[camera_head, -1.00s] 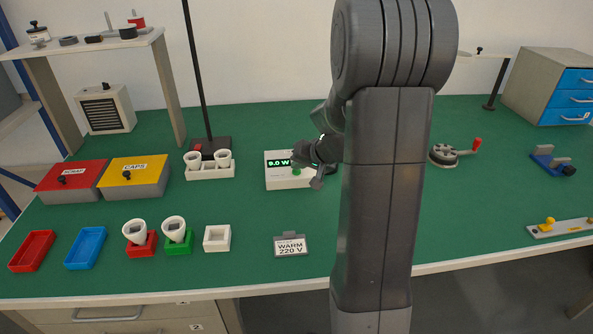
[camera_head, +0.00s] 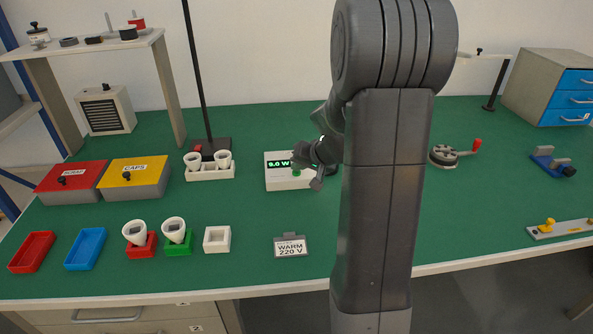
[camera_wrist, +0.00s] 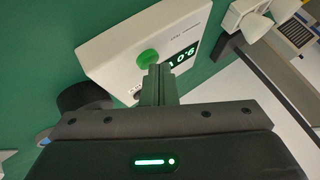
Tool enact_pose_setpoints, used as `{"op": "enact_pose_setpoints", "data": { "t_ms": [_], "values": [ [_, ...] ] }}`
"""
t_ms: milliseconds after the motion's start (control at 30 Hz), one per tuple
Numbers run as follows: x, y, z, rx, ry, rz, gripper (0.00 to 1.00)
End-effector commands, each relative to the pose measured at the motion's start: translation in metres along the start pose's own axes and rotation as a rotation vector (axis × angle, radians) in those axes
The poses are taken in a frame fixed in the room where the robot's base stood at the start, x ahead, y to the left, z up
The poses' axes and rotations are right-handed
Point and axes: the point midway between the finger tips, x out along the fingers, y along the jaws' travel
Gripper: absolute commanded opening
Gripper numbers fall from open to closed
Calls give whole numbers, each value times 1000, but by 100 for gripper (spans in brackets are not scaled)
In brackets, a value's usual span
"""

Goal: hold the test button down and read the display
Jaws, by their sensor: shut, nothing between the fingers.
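The tester is a white box (camera_head: 281,183) on the green bench. Its lit display (camera_head: 279,163) reads 9.0 W, with the right end close to my gripper. The display also shows in the wrist view (camera_wrist: 184,56), turned over and partly cut by my finger. The round green test button (camera_wrist: 148,58) is on the box's top face; a little of it shows in the head view (camera_head: 296,172). My gripper (camera_wrist: 157,72) is shut and empty, its tips at the button's near edge. I cannot tell whether they touch or press it.
Behind left stands a white holder (camera_head: 210,173) with white bulbs. In front are a WARM 220 V sign (camera_head: 290,246), a white tray (camera_head: 217,239), and two bulbs in red (camera_head: 141,246) and green (camera_head: 178,243) holders. My arm hides the bench's middle.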

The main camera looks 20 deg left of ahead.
Motion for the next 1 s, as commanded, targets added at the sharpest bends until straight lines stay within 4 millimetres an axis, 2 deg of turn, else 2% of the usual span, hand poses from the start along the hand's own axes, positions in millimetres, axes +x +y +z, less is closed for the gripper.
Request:
{"op": "enact_pose_setpoints", "data": {
  "t_ms": [533, 1000],
  "values": [
    [0, 0, 0, 0, 0, 0, 0],
    [-12, -9, -9, -1, 0, 0, 0]
  ]
}}
